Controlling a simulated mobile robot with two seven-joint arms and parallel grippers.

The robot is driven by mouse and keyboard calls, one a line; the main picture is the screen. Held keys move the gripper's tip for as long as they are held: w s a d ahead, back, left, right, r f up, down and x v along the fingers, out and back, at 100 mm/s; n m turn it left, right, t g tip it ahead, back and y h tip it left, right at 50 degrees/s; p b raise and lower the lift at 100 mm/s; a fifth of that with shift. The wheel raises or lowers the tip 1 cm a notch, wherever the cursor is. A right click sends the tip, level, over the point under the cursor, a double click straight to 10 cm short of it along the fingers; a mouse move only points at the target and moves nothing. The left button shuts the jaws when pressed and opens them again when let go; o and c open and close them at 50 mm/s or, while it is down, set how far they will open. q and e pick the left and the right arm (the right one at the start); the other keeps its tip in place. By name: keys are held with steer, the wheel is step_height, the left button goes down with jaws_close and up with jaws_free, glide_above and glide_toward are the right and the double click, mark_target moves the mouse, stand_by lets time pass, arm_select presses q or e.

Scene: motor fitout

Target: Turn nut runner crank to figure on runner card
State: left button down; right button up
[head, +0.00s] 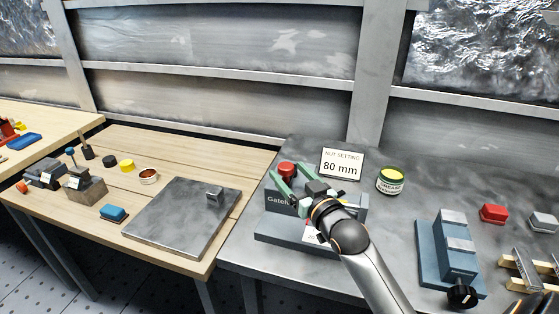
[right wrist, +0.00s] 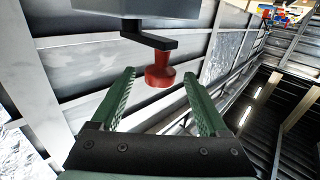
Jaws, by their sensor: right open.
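The runner card (head: 342,164) stands at the back of the grey bench and reads "NUT SETTING 80 mm". The nut runner (head: 279,204) is a grey machine on a flat base, partly hidden by my right arm. Its crank has a dark arm (right wrist: 150,39) and a red knob (head: 287,168). My right gripper (head: 286,175) is open, its green fingers on either side of the red knob. In the right wrist view the knob (right wrist: 159,77) sits between the fingertips, with visible gaps to both fingers. The nut runner's scale cannot be read. My left gripper is not in view.
A blue-grey fixture with a black knob (head: 456,262) is at right, near red (head: 493,213) and grey blocks. A metal plate (head: 180,222) and small parts lie on the wooden table at left.

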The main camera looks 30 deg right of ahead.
steer(key=w, duration=0.5)
steer(key=shift+w+d, duration=0.2)
steer(key=shift+w, duration=0.1)
jaws_close()
stand_by(0.4)
stand_by(0.8)
